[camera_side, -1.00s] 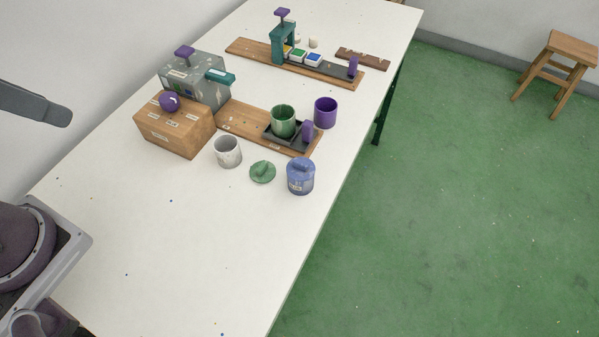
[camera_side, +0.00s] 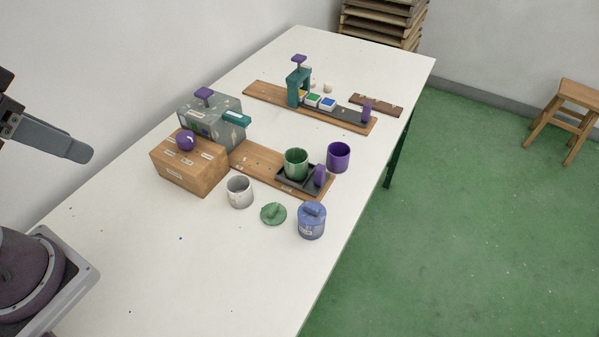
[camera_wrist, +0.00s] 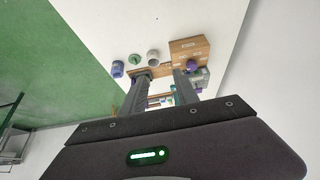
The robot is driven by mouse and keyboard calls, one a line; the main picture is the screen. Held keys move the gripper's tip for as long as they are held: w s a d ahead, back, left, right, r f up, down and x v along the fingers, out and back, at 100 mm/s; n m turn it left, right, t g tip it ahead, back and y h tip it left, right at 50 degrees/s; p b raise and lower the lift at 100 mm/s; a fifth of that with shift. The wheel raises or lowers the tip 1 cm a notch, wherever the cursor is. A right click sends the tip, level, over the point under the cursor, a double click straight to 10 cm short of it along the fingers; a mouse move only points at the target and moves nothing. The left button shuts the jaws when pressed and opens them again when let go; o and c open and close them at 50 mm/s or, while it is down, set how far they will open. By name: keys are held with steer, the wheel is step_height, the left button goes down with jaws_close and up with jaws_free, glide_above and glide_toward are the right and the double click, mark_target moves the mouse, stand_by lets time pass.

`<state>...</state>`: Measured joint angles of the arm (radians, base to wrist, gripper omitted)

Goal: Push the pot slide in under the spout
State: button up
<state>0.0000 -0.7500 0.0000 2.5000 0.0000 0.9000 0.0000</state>
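The green pot (camera_side: 296,163) stands upright on the dark slide (camera_side: 285,184), at the right part of a wooden board (camera_side: 252,159). The slide's purple handle (camera_side: 320,176) stands to the right of the pot. The teal spout (camera_side: 236,119) sticks out right from a speckled grey dispenser (camera_side: 203,126) with a purple knob on top, at the board's far left end. The pot is well to the right of the spout, not beneath it. My gripper (camera_wrist: 162,74) is open in the wrist view, nothing visible between its fingers, and is far from the handle. Its fingers hide part of the board area.
A wooden box (camera_side: 188,163) with a purple ball, a white cup (camera_side: 239,191), a green lid (camera_side: 273,214) and a blue jar (camera_side: 312,221) stand in front. A purple cup (camera_side: 338,156) is behind the handle. A second board (camera_side: 262,94) lies farther back. The near table is clear.

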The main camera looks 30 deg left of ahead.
stand_by(0.4)
steer(key=shift+c, duration=0.8)
steer(key=g, duration=0.1)
glide_above(320, 167)
steer(key=s, duration=0.2)
step_height(320, 167, down, 22)
steer(key=x, duration=0.6)
steer(key=shift+s+f, duration=0.1)
steer(key=shift+f, duration=0.4)
jaws_close()
